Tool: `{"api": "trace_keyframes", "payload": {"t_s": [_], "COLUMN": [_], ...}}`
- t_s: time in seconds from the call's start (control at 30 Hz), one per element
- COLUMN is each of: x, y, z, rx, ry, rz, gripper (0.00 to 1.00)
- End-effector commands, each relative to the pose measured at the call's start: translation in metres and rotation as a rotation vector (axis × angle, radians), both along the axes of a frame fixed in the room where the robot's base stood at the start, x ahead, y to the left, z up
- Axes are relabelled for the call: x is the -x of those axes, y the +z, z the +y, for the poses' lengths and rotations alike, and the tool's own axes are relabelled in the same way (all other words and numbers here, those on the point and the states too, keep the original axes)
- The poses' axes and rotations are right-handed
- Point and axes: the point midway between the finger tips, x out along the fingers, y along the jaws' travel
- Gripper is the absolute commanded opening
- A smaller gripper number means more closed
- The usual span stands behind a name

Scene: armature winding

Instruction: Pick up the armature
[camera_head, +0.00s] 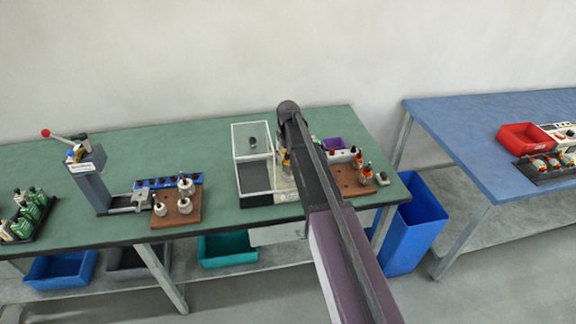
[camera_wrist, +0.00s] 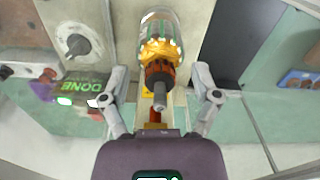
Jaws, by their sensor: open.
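The armature (camera_wrist: 161,57) is in the wrist view, with an orange-copper winding, a dark commutator band and a grey shaft end pointing toward me. A clear rounded cover or shell shows around its far part. My gripper (camera_wrist: 160,86) is open, with one finger on each side of the shaft end and visible gaps to both. I cannot tell whether the winding itself is between the fingertips. In the head view, my arm hides most of this spot, and a small orange part (camera_head: 286,158) shows beside it on the machine.
The clear-walled machine box (camera_head: 252,142) stands left of my arm on the green bench (camera_head: 110,157). A brown board (camera_head: 352,180) with upright armatures is to the right. A press (camera_head: 88,180) and another brown board (camera_head: 178,212) stand left. A green DONE display (camera_wrist: 85,87) is near my left finger.

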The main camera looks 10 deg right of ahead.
Motion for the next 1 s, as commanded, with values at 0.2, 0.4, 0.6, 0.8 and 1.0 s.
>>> {"api": "trace_keyframes", "payload": {"t_s": [0.2, 0.4, 0.6, 0.8, 1.0], "x": [0.0, 0.0, 0.0001, 0.0, -0.0001], "y": [0.0, 0.0, 0.0, -0.0001, 0.0028], "z": [0.0002, 0.0003, 0.0004, 0.0005, 0.0006], "rx": [0.0, 0.0, 0.0, 0.0, 0.0], "ry": [0.0, 0.0, 0.0, 0.001, 0.001], "rz": [0.0, 0.0, 0.0, 0.0, 0.0], "gripper": [0.8, 0.23, 0.0, 0.0, 0.0]}}
